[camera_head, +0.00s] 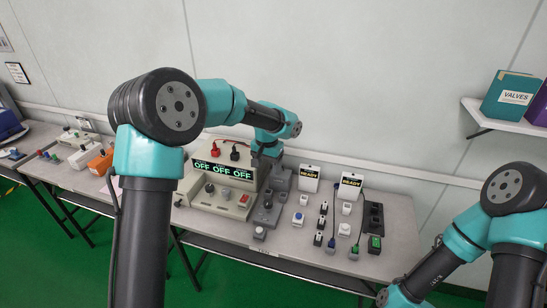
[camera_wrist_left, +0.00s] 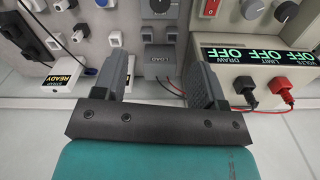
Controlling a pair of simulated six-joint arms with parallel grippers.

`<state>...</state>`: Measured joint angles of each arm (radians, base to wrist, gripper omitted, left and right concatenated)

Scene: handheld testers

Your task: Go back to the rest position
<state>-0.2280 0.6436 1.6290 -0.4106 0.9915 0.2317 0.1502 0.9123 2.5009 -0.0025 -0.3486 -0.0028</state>
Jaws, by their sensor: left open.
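My left gripper (camera_head: 268,168) is over the bench beside the grey instrument box (camera_head: 222,174), whose green displays read OFF. In the left wrist view my left gripper (camera_wrist_left: 161,62) is open, with its two grey fingers apart and nothing held between them. A grey block marked LOAD (camera_wrist_left: 160,62), with thin red and black leads, shows in the gap between the fingers. I cannot tell how high the fingers are above it. My right arm (camera_head: 450,255) reaches down from the right edge, and its gripper is out of the frame.
Red and black plugs (camera_wrist_left: 270,87) stick out of the box. Two READY testers (camera_head: 349,186) and several small probes and switches stand to the right on the bench (camera_head: 285,262). A shelf (camera_head: 500,112) with binders is at upper right.

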